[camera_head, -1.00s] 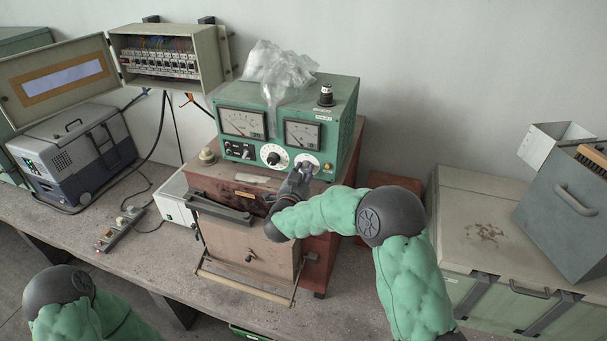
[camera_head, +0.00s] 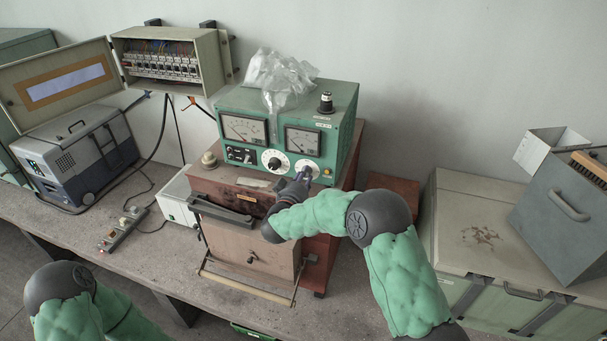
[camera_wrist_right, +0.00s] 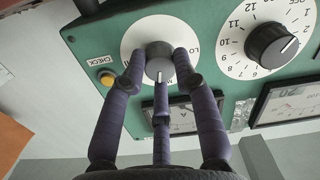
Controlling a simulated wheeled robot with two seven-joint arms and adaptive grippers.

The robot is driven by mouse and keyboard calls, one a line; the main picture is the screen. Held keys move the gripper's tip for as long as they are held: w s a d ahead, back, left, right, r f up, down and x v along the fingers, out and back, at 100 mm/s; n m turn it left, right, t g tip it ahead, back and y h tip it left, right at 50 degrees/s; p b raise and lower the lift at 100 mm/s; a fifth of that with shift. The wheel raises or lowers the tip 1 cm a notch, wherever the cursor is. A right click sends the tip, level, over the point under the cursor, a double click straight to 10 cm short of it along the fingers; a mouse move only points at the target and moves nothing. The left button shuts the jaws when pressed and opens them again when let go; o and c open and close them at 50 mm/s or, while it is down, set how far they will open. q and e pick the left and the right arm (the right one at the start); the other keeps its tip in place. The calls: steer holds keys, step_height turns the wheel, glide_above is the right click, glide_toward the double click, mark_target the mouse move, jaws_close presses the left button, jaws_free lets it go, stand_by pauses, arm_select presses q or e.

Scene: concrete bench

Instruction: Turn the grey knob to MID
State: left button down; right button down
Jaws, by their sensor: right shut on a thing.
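The grey knob (camera_wrist_right: 158,62) sits on a round white dial plate (camera_wrist_right: 131,38) on the green instrument's front panel. In the right wrist view, a light pointer line on the knob points down the picture. Part of a label starting "LO" shows beside it; the fingers hide other markings. My right gripper (camera_wrist_right: 160,72) has its purple-grey fingers shut around the knob. In the head view, my right gripper (camera_head: 304,176) is at the panel's lower right and covers most of the knob. Only my left arm's elbow part shows; its gripper is out of view.
A larger numbered dial with a black knob (camera_wrist_right: 270,45) is close beside the grey knob. A yellow button (camera_wrist_right: 107,78) marked CHECK is on its other side. The green instrument (camera_head: 344,125) stands on a reddish-brown box (camera_head: 229,185). Clear plastic (camera_head: 279,75) drapes over its top.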

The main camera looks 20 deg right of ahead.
steer(key=shift+n+p, duration=0.55)
steer(key=shift+n, duration=0.55)
steer(key=c, duration=1)
jaws_free()
steer(key=shift+o, duration=0.2)
steer(key=shift+w, duration=0.1)
steer(key=v, duration=1.2)
steer(key=shift+f, duration=0.1)
